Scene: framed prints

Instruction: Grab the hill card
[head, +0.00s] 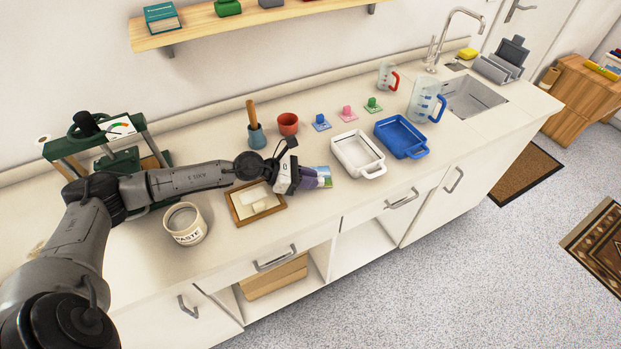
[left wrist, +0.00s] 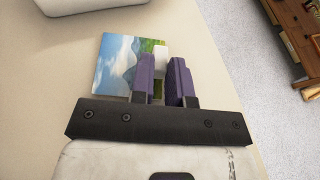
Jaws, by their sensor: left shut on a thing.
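The hill card (head: 324,173) shows blue sky and green ground and is at the counter's front part, left of the white tray. In the left wrist view the hill card (left wrist: 116,68) shows clouds, a grey-blue mountain and green land. My left gripper (head: 309,178) has purple fingers closed at the card, and they cover part of it. In the left wrist view my left gripper (left wrist: 163,72) is shut on the card, with a small white part between the fingers. Whether the card touches the counter is unclear. My right gripper is not in view.
A white tray (head: 340,146) and a blue tray (head: 384,131) stand to the right.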

